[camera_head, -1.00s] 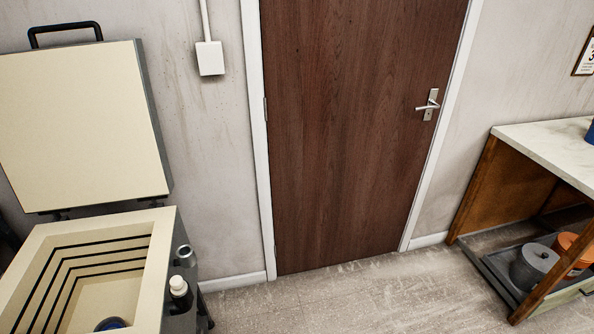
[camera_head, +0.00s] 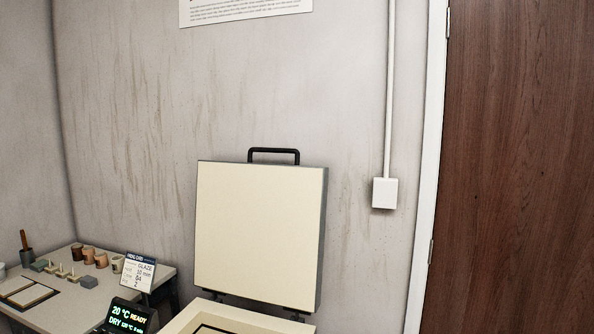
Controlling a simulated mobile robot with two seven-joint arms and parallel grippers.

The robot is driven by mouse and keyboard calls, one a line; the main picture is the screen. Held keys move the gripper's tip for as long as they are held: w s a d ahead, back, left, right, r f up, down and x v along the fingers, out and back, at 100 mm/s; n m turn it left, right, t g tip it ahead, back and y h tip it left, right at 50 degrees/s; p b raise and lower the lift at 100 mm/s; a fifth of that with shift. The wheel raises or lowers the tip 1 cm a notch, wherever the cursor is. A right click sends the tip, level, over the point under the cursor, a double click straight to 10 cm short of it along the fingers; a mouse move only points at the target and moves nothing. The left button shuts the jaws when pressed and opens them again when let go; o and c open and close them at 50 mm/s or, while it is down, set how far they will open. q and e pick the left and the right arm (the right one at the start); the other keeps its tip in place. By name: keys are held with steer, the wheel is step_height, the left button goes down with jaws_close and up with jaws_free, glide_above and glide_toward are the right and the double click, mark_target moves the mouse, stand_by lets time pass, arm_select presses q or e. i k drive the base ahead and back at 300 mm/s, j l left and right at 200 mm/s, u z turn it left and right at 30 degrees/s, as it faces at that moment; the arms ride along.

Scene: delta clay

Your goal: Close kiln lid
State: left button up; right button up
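The kiln lid (camera_head: 259,238) stands open and upright against the wall, its cream inner face towards me. A black handle (camera_head: 274,151) is on its top edge. Hinges join its lower edge to the kiln body (camera_head: 222,314), of which only the cream back rim shows at the bottom of the view. The rest of the kiln is cut off below. Neither of my grippers is in view.
A display (camera_head: 128,317) reading 20 °C READY stands left of the kiln. A table (camera_head: 62,292) with small pots and a firing card (camera_head: 138,272) is at the left. A wall box (camera_head: 384,193) and brown door (camera_head: 515,170) are on the right.

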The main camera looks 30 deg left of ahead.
mark_target(260, 228)
steer(key=i+u, duration=0.1)
steer(key=u, duration=1)
steer(key=i+l+u, duration=0.15)
steer(key=l+u, duration=0.3)
steer(key=i+l+u, duration=0.15)
steer(key=u, duration=0.25)
steer(key=i+l+u, duration=0.1)
steer(key=l+u, duration=0.3)
steer(key=l, duration=0.6)
steer(key=l+u, duration=0.1)
steer(key=l, duration=1.3)
steer(key=i+j, duration=0.15)
steer(key=j, duration=0.25)
steer(key=u, duration=0.05)
